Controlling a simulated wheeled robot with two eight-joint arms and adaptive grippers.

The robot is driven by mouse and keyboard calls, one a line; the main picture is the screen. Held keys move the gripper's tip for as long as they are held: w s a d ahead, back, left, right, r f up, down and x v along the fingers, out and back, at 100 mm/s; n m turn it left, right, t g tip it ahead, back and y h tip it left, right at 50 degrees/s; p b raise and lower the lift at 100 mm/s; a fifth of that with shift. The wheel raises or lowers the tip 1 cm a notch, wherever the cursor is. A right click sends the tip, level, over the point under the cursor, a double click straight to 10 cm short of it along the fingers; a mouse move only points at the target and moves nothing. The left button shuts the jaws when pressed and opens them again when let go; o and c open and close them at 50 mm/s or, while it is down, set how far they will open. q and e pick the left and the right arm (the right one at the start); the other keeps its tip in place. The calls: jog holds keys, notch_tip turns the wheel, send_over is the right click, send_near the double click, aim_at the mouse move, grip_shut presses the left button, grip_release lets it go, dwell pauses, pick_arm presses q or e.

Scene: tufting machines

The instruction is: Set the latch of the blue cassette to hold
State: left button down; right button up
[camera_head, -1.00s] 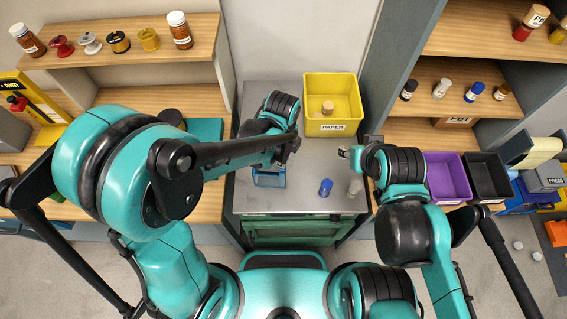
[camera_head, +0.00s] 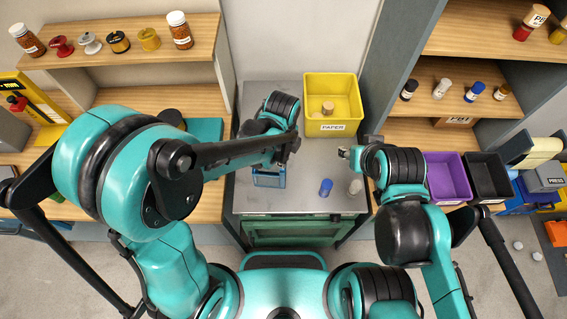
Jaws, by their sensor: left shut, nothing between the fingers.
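The blue cassette (camera_head: 268,179) sits on the grey worktop (camera_head: 300,198), in front of and below my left forearm, which hides its far part. Its latch is too small or hidden to make out. My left gripper (camera_head: 290,156) is shut and empty, just above and to the right of the cassette. I cannot tell whether it touches the cassette. My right gripper (camera_head: 343,153) is at the right side of the worktop, away from the cassette, and points left. Its jaw opening is too small to judge.
A yellow bin (camera_head: 345,90) labelled PAPER stands at the back of the worktop with a cork-coloured piece in it. Purple (camera_head: 447,178) and black (camera_head: 488,178) bins lie further right.

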pick_arm(q)
jog(key=shift+f+b, duration=0.95)
jog(key=shift+f, duration=0.1)
jog(key=shift+r, duration=0.1)
dwell(0.3)
jog(key=shift+r+p, duration=2.6)
jog(key=shift+r, duration=0.85)
jog(key=shift+a, duration=0.1)
jog(key=s+a+f+n+t+b, duration=0.2)
jog(key=a+n+b, duration=0.6)
jog(key=n, duration=0.4)
jog(key=s+a+f+n+t+b, duration=0.3)
jog(key=a+n+t+b, duration=0.2)
jog(key=a+n+b, duration=0.4)
jog(key=n+b, duration=0.1)
jog(key=n, duration=0.2)
jog(key=shift+a, duration=0.3)
